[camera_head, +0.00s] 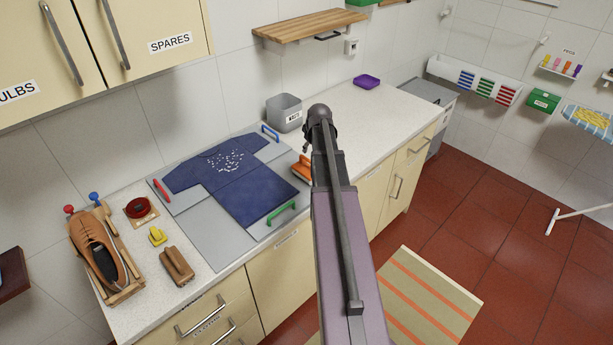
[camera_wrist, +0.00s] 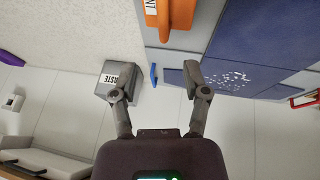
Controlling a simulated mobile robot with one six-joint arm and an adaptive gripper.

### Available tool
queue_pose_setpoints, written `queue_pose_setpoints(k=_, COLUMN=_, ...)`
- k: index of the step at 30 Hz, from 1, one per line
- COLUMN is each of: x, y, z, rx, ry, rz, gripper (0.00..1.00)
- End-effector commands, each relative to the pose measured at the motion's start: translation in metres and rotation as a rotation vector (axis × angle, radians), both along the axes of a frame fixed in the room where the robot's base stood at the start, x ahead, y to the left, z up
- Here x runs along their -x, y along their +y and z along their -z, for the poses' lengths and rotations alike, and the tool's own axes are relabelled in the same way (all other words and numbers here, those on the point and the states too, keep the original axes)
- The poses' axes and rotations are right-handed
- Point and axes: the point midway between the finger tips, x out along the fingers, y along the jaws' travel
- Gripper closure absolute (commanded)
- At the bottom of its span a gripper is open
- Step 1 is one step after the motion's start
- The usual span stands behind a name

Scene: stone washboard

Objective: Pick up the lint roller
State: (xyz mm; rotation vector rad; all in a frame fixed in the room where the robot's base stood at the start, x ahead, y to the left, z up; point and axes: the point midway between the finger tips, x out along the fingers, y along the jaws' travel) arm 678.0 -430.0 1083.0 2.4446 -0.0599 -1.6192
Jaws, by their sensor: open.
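An orange item (camera_head: 302,168), which looks like the lint roller, lies at the right edge of the grey board, partly hidden behind my arm. In the wrist view the orange item (camera_wrist: 176,38) is cut off by the top edge, and a white label ending in "NT" shows on it. My gripper (camera_wrist: 150,80) is open and empty, its two fingers spread wide. The orange item is beyond the fingertips, not between them. In the head view my arm hides most of the gripper.
A dark blue garment (camera_head: 228,178) with white specks lies on the grey board (camera_head: 215,246). A grey waste bin (camera_head: 285,113) stands behind. A shoe (camera_head: 97,250) and brushes are at left. A purple tray (camera_head: 367,81) sits on the clear right counter (camera_head: 395,108).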

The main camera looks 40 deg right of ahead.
Motion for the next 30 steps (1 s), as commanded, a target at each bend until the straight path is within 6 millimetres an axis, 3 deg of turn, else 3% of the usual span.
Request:
queue_pose_setpoints(k=15, x=-0.016, y=-0.007, z=0.041, rx=0.0, ry=0.0, rz=0.0, gripper=0.4)
queue_pose_setpoints(k=30, x=-0.019, y=-0.008, z=0.045, rx=0.0, ry=0.0, rz=0.002, gripper=0.4)
